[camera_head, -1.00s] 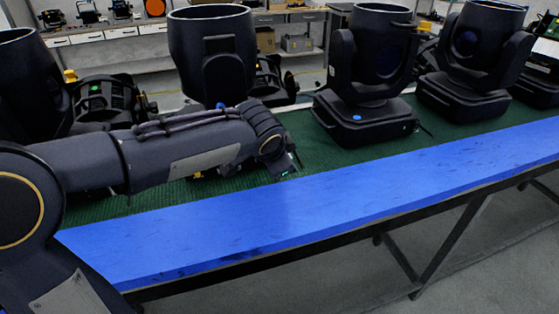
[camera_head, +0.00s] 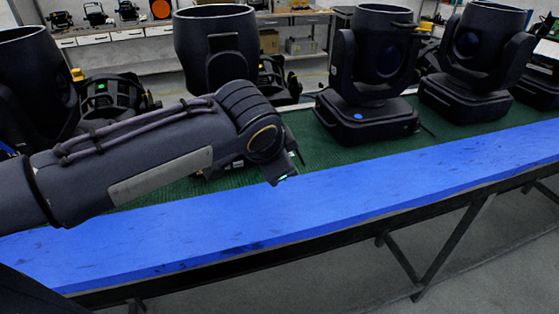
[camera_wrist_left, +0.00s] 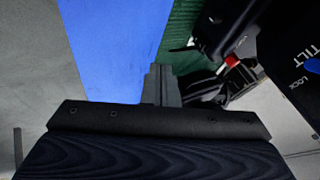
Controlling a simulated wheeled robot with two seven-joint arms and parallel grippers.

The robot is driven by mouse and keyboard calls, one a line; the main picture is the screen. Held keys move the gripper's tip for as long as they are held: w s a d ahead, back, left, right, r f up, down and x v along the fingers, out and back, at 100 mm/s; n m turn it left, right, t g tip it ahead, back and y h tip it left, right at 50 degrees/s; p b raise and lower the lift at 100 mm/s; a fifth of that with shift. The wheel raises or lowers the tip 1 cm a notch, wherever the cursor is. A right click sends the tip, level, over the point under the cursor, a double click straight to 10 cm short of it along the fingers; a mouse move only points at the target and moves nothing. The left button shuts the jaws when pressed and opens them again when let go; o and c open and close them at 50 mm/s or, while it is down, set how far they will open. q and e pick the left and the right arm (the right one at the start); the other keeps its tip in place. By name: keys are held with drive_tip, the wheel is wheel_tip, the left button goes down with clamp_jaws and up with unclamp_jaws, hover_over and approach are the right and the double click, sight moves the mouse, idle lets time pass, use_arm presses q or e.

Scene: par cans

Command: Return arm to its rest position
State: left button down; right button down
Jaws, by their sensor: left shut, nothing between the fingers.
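My left arm (camera_head: 150,155) comes in from the left in the head view, reaching over the blue front strip of the table. Its wrist end (camera_head: 264,138) is above the edge between the blue strip and the green mat. The fingers are not clear there. In the left wrist view my left gripper (camera_wrist_left: 160,75) is shut and empty, over the border of blue strip and green mat. A dark fixture with a red part (camera_wrist_left: 232,61) is to its right; I cannot tell whether they touch. My right gripper is not in view.
Black moving-head lights stand on the green mat, one in the middle (camera_head: 370,75), one further right (camera_head: 470,70). A wide black can (camera_head: 215,45) stands behind my wrist. A black par can (camera_head: 110,97) is at left. The blue strip (camera_head: 400,190) is clear on the right.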

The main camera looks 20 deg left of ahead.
use_arm(q)
drive_tip(key=shift+a, duration=0.1)
drive_tip(key=s+a+f+n, duration=0.1)
drive_tip(key=s+a+n, duration=0.1)
drive_tip(key=s, duration=0.1)
drive_tip(key=s+a+f+n+g+h+p, duration=0.1)
drive_tip(key=s+a+f+n, duration=0.1)
drive_tip(key=s+a, duration=0.1)
drive_tip(key=s+a+f+n+p, duration=0.1)
drive_tip(key=s+a+f, duration=0.1)
drive_tip(key=s, duration=0.3)
drive_tip(key=shift+s+a+n+g, duration=0.15)
drive_tip(key=shift+n+g, duration=0.15)
drive_tip(key=shift+n, duration=0.1)
drive_tip(key=s+f+n+h, duration=0.1)
drive_tip(key=s+f+n, duration=0.1)
drive_tip(key=s+n, duration=0.1)
drive_tip(key=s+d+f+n+h+p, duration=0.1)
drive_tip(key=s+f+n, duration=0.2)
drive_tip(key=s, duration=0.3)
drive_tip(key=shift+s+f+h, duration=0.15)
drive_tip(key=shift+s+h, duration=0.15)
